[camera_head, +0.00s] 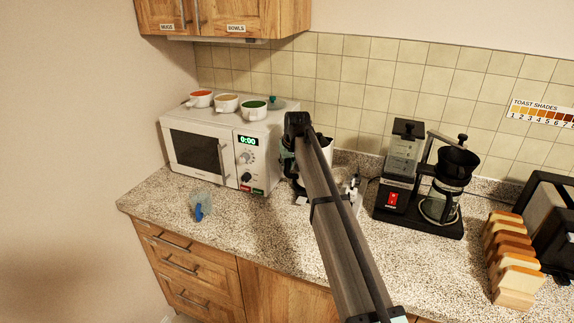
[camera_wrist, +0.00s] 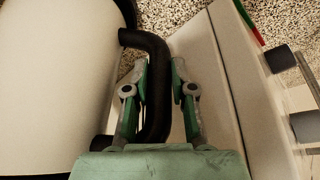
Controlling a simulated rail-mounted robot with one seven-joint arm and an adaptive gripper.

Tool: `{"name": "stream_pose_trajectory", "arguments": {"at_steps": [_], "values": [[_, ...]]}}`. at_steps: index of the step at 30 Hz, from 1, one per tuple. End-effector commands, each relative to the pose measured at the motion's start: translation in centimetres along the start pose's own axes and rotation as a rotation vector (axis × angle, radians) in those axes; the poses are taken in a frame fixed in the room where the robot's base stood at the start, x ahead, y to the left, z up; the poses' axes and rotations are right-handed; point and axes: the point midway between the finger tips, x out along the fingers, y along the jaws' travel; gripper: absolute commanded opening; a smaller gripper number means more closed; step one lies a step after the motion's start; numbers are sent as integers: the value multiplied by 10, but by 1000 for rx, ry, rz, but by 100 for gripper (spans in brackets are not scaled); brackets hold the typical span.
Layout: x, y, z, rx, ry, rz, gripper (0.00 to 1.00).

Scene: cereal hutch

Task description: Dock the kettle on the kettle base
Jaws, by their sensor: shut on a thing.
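The kettle has a cream body (camera_wrist: 60,85), filling the left of the wrist view, and a black curved handle (camera_wrist: 158,60). My gripper (camera_wrist: 160,88) is shut on this handle, with one green and grey finger on each side. In the head view, my gripper (camera_head: 292,155) is mostly hidden behind my arm, beside the microwave's right side. Only a pale sliver of what seems to be the kettle (camera_head: 327,146) shows past my arm. I cannot make out the kettle base; my arm covers much of that counter area. I cannot tell whether the kettle touches anything below.
The white microwave (camera_head: 205,150) stands close on the left, with several bowls on top. Its front also shows in the wrist view (camera_wrist: 235,95). A coffee machine (camera_head: 420,185), toast rack (camera_head: 512,260) and toaster (camera_head: 552,215) stand right.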

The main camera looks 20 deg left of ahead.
Motion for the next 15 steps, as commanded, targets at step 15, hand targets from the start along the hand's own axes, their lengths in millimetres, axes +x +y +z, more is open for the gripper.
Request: {"name": "stream_pose_trajectory", "arguments": {"at_steps": [15], "values": [[5,0,2,-1,2,1,35]]}}
